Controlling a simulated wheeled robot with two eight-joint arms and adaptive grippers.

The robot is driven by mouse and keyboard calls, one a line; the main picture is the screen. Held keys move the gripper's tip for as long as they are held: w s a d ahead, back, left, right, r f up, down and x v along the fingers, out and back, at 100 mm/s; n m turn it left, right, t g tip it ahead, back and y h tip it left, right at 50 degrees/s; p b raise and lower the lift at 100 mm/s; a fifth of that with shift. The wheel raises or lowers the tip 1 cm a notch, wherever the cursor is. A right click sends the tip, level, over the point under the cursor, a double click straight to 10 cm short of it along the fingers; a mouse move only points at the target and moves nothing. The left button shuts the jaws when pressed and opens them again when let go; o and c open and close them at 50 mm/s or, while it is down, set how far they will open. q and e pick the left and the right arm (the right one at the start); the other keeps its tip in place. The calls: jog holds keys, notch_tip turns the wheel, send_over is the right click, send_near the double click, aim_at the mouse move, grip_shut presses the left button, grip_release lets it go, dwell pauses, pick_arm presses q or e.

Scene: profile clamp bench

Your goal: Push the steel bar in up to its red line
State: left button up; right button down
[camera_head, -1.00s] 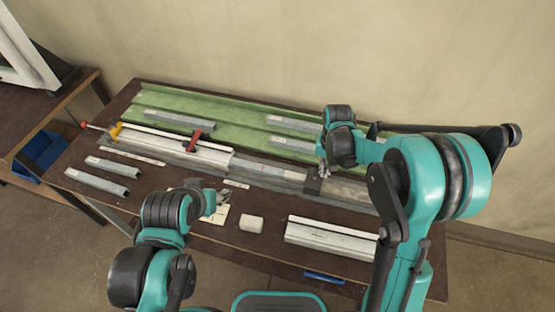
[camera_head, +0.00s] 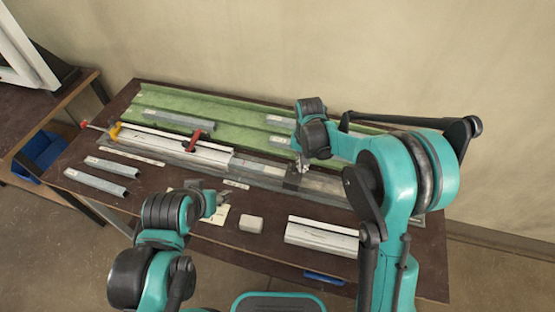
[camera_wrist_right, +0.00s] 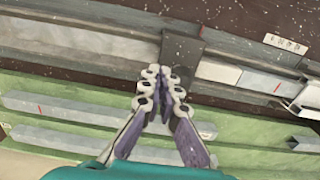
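The steel bar (camera_head: 258,170) lies in the long rail on the bench. Its left end enters the white profile (camera_head: 190,146). In the right wrist view the bar (camera_wrist_right: 250,81) shows its red line (camera_wrist_right: 278,88) just outside the profile's end (camera_wrist_right: 309,100), with a short gap between them. A dark block (camera_head: 293,180) sits across the rail at the bar's outer end. My right gripper (camera_head: 302,168) is at this block, fingertips together; in the wrist view the fingertips (camera_wrist_right: 160,76) overlap the block's edge (camera_wrist_right: 182,48). My left gripper (camera_head: 216,202) hangs over the bench front, its fingers unclear.
A red-handled clamp (camera_head: 193,140) stands over the profile. The green tray (camera_head: 232,118) behind holds several spare bars. Two bars (camera_head: 95,181) lie at the left. A pale block (camera_head: 251,223) and a white profile piece (camera_head: 322,236) lie in front.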

aim_at(287, 172)
jog(key=shift+w+a, duration=0.2)
jog(key=shift+a, duration=0.5)
jog(key=shift+w+a, duration=0.2)
jog(key=shift+a, duration=0.55)
jog(key=shift+w+a, duration=0.2)
jog(key=shift+a, duration=0.5)
jog(key=shift+w+a, duration=0.1)
jog(key=shift+a, duration=0.35)
jog(key=shift+s+d, duration=0.2)
jog(key=shift+d, duration=0.55)
jog(key=shift+r+p, duration=2)
jog(key=shift+r, duration=1.55)
